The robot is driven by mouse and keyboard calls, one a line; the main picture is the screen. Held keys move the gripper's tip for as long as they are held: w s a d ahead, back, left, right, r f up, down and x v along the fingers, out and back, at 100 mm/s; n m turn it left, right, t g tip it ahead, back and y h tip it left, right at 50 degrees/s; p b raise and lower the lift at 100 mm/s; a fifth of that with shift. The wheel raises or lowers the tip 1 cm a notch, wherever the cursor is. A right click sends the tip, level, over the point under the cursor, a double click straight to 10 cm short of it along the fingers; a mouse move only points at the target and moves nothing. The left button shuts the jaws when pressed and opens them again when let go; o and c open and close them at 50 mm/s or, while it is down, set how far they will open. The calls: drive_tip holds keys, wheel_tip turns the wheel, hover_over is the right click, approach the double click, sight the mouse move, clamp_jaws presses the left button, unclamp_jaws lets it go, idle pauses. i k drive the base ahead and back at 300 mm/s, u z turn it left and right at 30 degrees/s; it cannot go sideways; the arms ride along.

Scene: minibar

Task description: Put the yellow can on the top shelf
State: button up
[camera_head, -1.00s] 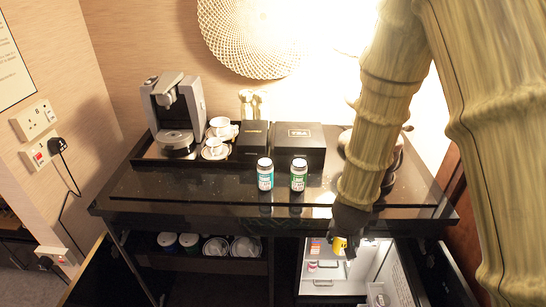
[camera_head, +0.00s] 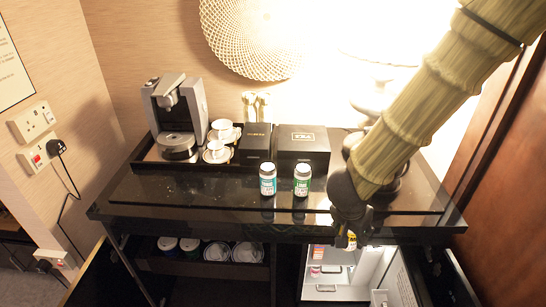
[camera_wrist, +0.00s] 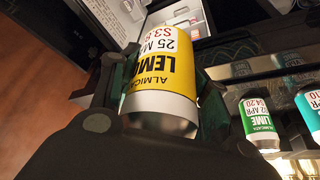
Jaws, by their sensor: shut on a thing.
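The yellow can, with a lemon label and silver end, is held between the fingers of my gripper (camera_wrist: 160,92) in the wrist view. The can (camera_wrist: 168,68) fills the middle of that view. In the head view my gripper (camera_head: 349,238) is at the front edge of the black counter, in front of the open lit fridge, and only a small bit of the can (camera_head: 351,243) shows there. The dark counter top (camera_head: 150,192), seemingly the top shelf, bears two small cans: a teal one (camera_head: 267,181) and a green one (camera_head: 302,181).
The green lime can (camera_wrist: 258,122) and the teal can (camera_wrist: 312,108) also show right of my gripper in the wrist view. Black boxes (camera_head: 303,148) and a coffee machine (camera_head: 176,118) on a tray stand behind. The open fridge (camera_head: 335,283) is below.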

sight(339, 256)
drive_tip(key=i, duration=0.9)
drive_tip(key=z, duration=0.05)
